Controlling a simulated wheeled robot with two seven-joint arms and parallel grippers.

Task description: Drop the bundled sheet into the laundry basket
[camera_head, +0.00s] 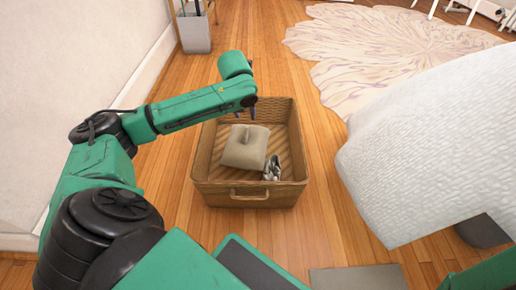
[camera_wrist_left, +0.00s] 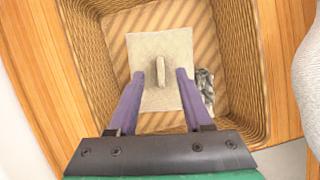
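The wicker laundry basket (camera_head: 250,197) stands on the wood floor, and its woven wall (camera_wrist_left: 238,60) surrounds the wrist view. A beige, square bundle (camera_head: 243,155), which looks like the bundled sheet, lies inside on the basket floor. It has a small upright tab on top and also shows in the left wrist view (camera_wrist_left: 150,45). My left gripper (camera_head: 246,113) is over the basket, above the bundle, fingers pointing down. In the wrist view its purple fingers (camera_wrist_left: 159,72) are spread, with the tab seen between them and not gripped. My right gripper is out of view.
A grey and white patterned item (camera_head: 272,168) lies in the basket beside the bundle. A large white quilted form (camera_head: 435,150) fills the right side. A pale rug (camera_head: 385,50) lies behind, and a grey bin (camera_head: 195,35) stands by the left wall.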

